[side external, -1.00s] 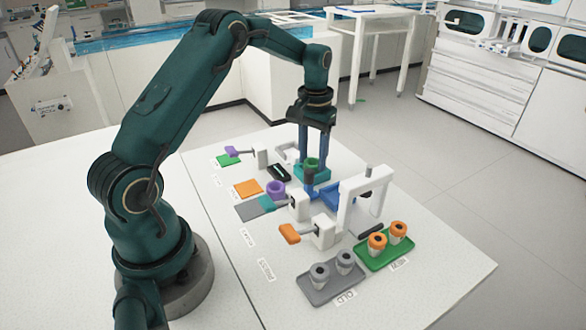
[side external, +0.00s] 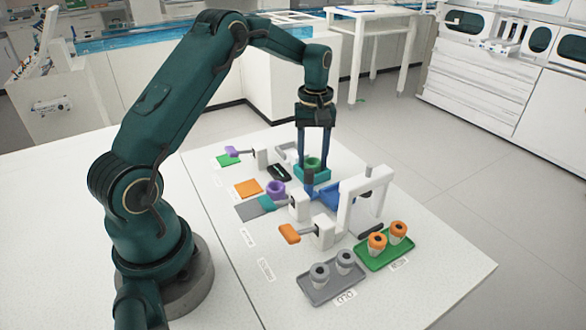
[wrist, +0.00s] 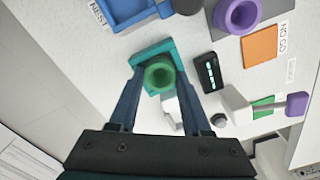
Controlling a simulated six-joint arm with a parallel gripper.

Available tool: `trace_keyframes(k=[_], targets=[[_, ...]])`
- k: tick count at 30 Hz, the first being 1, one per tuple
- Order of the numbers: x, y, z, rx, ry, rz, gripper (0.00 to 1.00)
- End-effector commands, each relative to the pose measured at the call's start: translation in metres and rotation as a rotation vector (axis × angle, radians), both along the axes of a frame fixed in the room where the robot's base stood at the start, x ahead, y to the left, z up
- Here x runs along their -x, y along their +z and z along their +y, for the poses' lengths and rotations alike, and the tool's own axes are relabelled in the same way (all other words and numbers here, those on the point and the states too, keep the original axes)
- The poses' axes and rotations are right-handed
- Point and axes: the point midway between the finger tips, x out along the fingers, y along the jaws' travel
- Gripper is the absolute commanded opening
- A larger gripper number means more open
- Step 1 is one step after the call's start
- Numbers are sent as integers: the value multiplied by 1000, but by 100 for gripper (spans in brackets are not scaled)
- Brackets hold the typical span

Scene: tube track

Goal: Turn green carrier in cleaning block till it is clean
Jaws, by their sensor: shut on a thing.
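The green carrier (side external: 313,162) is a ring sitting in the teal cleaning block (side external: 313,177). In the wrist view the green carrier (wrist: 159,75) stands between my fingertips, with the teal block (wrist: 150,50) around it. My gripper (side external: 314,160) points straight down and is shut on the carrier, one finger on each side. In the wrist view my gripper (wrist: 159,80) shows its two fingers wide apart at the ring's sides. The ring's lower part is hidden in the block. I cannot tell whether its surface is clean.
A black device with a lit display (wrist: 208,72) lies beside the block. A purple ring (side external: 276,188), an orange pad (side external: 247,188) and a blue tray (side external: 328,197) are close by.

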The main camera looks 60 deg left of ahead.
Motion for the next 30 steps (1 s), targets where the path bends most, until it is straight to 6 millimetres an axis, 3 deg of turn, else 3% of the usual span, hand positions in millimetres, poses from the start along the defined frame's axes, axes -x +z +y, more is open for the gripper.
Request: trace_keyframes(k=[21,30], targets=[[0,0,0,0,-982,0,13],[0,0,0,0,-1048,0,13]])
